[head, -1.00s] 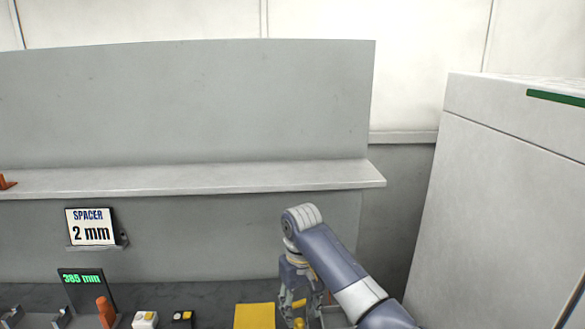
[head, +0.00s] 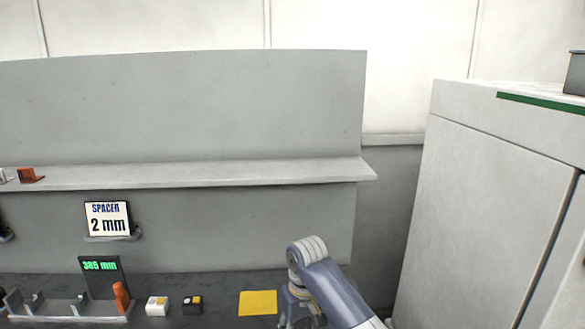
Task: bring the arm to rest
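My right arm comes in from the lower right, and its wrist (head: 307,250) is bent so that the hand points down. My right gripper (head: 300,318) is at the bottom edge, just right of a yellow square (head: 258,303) on the dark worktop (head: 215,284). Its fingertips are cut off by the frame, so whether it is open or shut does not show. My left gripper is not in view.
A fixture (head: 62,309) with an orange handle (head: 121,297) stands at left by a "385 mm" display (head: 102,270). A white block (head: 157,305) and a black block (head: 192,305) sit nearby. A shelf (head: 200,174) runs above; a tall cabinet (head: 480,190) stands right.

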